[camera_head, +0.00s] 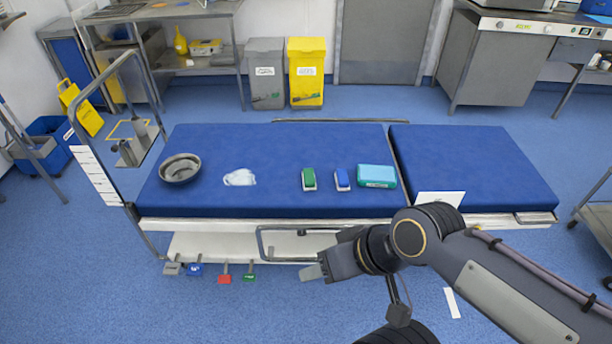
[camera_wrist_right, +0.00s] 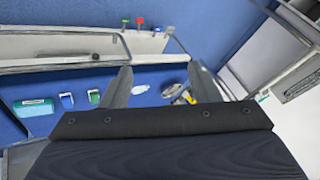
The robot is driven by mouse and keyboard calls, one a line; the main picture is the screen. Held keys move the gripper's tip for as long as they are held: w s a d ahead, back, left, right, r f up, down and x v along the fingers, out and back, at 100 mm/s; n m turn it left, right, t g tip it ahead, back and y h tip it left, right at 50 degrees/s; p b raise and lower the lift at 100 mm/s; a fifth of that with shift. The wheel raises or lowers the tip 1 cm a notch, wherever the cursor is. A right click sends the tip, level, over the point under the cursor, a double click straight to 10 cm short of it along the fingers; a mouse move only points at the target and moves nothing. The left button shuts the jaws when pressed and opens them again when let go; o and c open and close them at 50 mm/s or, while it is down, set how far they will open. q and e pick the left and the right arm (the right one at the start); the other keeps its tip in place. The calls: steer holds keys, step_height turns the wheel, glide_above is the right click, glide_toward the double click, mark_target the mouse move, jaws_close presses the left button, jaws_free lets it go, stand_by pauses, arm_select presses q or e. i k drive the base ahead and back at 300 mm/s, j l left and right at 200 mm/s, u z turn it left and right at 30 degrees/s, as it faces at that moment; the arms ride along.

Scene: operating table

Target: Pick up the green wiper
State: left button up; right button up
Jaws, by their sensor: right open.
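The green wiper (camera_head: 308,179) lies on the blue operating table (camera_head: 290,142), between the white cloth and the blue wiper (camera_head: 342,179). It also shows in the right wrist view (camera_wrist_right: 93,97), just left of my left-hand finger in that picture. My right gripper (camera_head: 318,270) is in front of the table's near edge, apart from the wiper. Its two fingers stand wide apart in the wrist view (camera_wrist_right: 161,74), with nothing held between them. My left gripper is not in view.
A teal box (camera_head: 376,176) lies right of the blue wiper. A white cloth (camera_head: 240,177) and a metal bowl (camera_head: 180,168) lie to the left. A metal side rail (camera_head: 262,246) runs along the near edge, close to my right gripper. Coloured pedals (camera_head: 224,278) hang below.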

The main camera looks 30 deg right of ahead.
mark_target(308, 174)
steer(key=z, duration=1.65)
steer(key=i+l+u, duration=0.2)
steer(key=i+l, duration=0.15)
steer(key=i+l+u, duration=0.2)
steer(key=i+l, duration=0.2)
steer(key=i+l+u, duration=0.15)
steer(key=i+l, duration=0.2)
steer(key=l, duration=0.15)
steer(key=i+l+u, duration=0.2)
steer(key=i+l, duration=0.15)
steer(key=l, duration=0.15)
